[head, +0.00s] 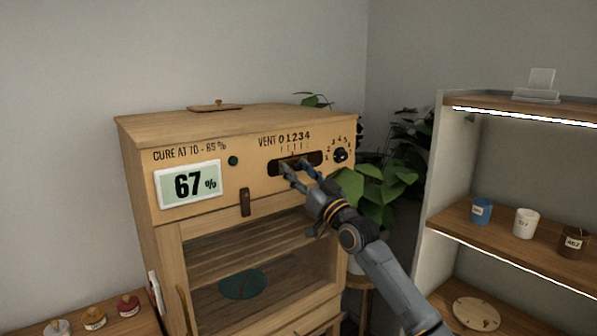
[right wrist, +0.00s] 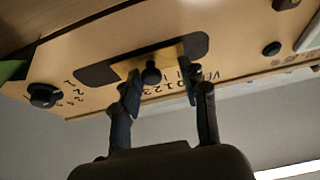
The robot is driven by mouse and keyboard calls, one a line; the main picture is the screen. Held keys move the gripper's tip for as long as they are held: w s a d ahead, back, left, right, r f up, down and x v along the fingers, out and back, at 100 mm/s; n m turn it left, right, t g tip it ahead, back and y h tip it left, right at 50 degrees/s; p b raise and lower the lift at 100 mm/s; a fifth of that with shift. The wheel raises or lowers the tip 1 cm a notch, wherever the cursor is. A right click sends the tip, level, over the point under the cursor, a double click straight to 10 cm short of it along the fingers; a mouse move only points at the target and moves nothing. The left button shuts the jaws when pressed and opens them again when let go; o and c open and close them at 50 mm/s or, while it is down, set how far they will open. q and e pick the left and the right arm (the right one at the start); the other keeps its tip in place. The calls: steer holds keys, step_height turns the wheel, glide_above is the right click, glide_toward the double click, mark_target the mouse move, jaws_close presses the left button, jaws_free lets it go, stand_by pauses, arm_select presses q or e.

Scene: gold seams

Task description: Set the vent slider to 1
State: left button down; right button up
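The vent slider's dark slot (head: 318,157) is on the wooden cabinet's front panel, under the label VENT 0 1 2 3 4. My right gripper (head: 298,170) is at the slot, fingers pointing at the panel. In the right wrist view, which shows the panel upside down, the round dark slider knob (right wrist: 151,75) lies between the two fingertips of my right gripper (right wrist: 160,82). The fingers are apart, with a gap visible on the knob's right. The fingers partly cover the scale, so I cannot tell the knob's exact number. My left gripper is out of view.
A dark dial (head: 341,155) sits right of the slot, and a humidity display (head: 188,184) reading 67 % sits left. A leafy plant (head: 375,190) stands close behind my right arm. A shelf unit (head: 510,226) with several cups is further right.

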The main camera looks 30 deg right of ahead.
steer(key=shift+s+f, duration=0.1)
steer(key=shift+s, duration=0.05)
steer(key=v, duration=1.1)
steer(key=shift+s, duration=0.35)
steer(key=shift+d, duration=0.1)
steer(key=p+x, duration=0.1)
steer(key=x, duration=0.2)
steer(key=p+x, duration=0.1)
steer(key=x, duration=0.3)
steer(key=d+p+x, duration=0.1)
steer(key=x, duration=0.3)
steer(key=shift+w+a, duration=0.15)
steer(key=shift+w, duration=0.4)
steer(key=shift+c, duration=0.5)
